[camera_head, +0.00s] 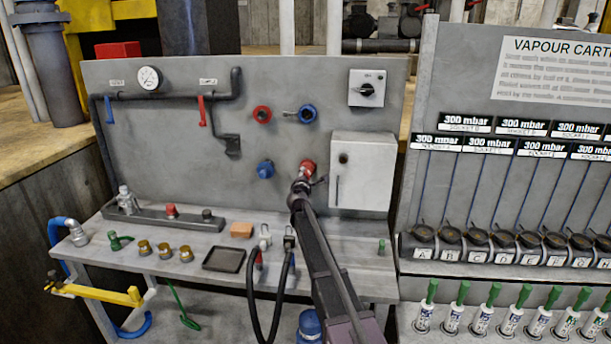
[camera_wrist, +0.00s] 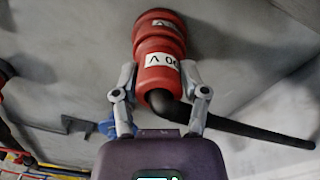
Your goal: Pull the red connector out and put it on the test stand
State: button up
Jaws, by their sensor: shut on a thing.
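The red connector (camera_wrist: 162,68) is a ribbed red cylinder with a white label, standing out from the grey panel against a second red ring. A black rod or cable runs from its near end to the right. In the head view the red connector (camera_head: 307,167) is on the lower middle of the panel, partly hidden by my arm. My gripper (camera_wrist: 158,82) has a finger on each side of its near end and is shut on it; it also shows in the head view (camera_head: 302,184). No labelled test stand is readable; a grey rail with fittings (camera_head: 150,217) lies on the bench.
A red socket (camera_head: 262,114) and blue fittings (camera_head: 307,113) (camera_head: 265,169) are nearby on the panel. A grey box (camera_head: 362,172) stands close right of the connector. Black hoses (camera_head: 254,295), brass caps (camera_head: 165,250) and a dark tray (camera_head: 223,258) occupy the bench.

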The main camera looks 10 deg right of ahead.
jog(key=shift+a, duration=0.25)
jog(key=shift+s, duration=0.1)
grip_shut()
jog(key=shift+s, duration=0.1)
jog(key=shift+v, duration=0.95)
jog(key=shift+s+a, duration=0.1)
jog(key=shift+s, duration=0.25)
jog(key=shift+s, duration=0.35)
jog(key=shift+s+a, duration=0.3)
jog(key=shift+s, duration=0.35)
jog(key=shift+s+a, duration=0.2)
jog(key=shift+s, duration=0.4)
